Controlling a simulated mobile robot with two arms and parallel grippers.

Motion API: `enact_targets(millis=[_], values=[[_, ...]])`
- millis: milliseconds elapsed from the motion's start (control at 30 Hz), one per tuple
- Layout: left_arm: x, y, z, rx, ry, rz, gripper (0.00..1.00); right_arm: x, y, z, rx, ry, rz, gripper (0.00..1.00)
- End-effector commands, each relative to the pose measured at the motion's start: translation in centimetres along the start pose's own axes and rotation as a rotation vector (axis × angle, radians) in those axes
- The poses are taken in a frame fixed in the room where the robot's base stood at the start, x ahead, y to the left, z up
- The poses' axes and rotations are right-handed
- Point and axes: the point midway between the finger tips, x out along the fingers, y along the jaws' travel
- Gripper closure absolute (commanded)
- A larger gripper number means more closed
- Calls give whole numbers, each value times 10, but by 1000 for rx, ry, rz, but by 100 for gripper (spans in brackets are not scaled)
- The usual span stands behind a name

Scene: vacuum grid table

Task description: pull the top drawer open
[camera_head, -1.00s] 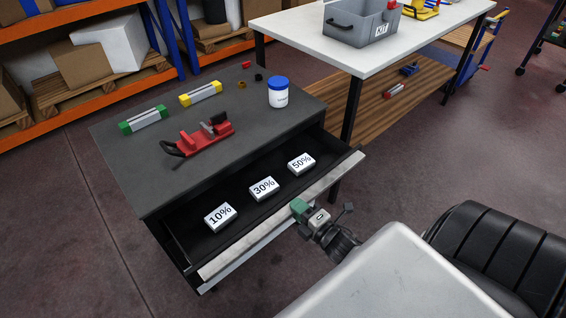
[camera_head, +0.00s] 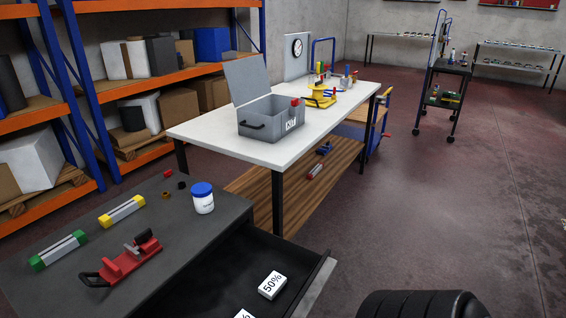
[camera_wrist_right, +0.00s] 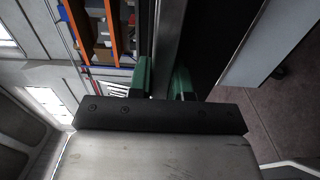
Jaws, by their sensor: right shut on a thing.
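The top drawer (camera_head: 235,270) of the dark cabinet (camera_head: 172,228) stands open at the bottom of the head view. Its pale front (camera_head: 316,290) is cut off by the lower edge. A white block marked 50% (camera_head: 272,285) lies inside the drawer, with part of another white block (camera_head: 243,314) at the frame edge. In the right wrist view, my right gripper's green fingers (camera_wrist_right: 163,77) are on either side of the grey drawer front (camera_wrist_right: 170,35), shut on it. My left gripper is in neither view.
On the cabinet top are a blue-lidded jar (camera_head: 203,199), a red clamp-like tool (camera_head: 128,262), and green (camera_head: 58,250) and yellow (camera_head: 122,212) pieces. A white table (camera_head: 215,138) with a grey KIT box (camera_head: 262,125) stands behind.

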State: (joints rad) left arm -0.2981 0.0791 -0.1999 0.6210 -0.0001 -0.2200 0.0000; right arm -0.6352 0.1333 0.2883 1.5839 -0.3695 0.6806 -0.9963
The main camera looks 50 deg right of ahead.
Motion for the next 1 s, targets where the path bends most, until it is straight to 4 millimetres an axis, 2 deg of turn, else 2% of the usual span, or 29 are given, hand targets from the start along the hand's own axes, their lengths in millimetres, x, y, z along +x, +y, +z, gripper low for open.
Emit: enact_targets(millis=[167, 200, 367, 633, 733, 867, 1000], values=[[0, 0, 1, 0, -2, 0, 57, 0, -1, 0, 1, 0, -2, 100], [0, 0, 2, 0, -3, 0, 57, 0, -1, 0, 1, 0, -2, 80], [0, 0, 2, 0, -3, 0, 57, 0, -1, 0, 1, 0, -1, 55], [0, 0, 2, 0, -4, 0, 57, 0, 0, 0, 1, 0, -1, 55], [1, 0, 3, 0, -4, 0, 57, -6, -1, 0, 1, -1, -2, 55], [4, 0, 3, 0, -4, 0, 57, -26, -2, 0, 1, -2, -4, 55], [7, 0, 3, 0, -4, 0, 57, -56, -2, 0, 1, -2, -4, 55]])
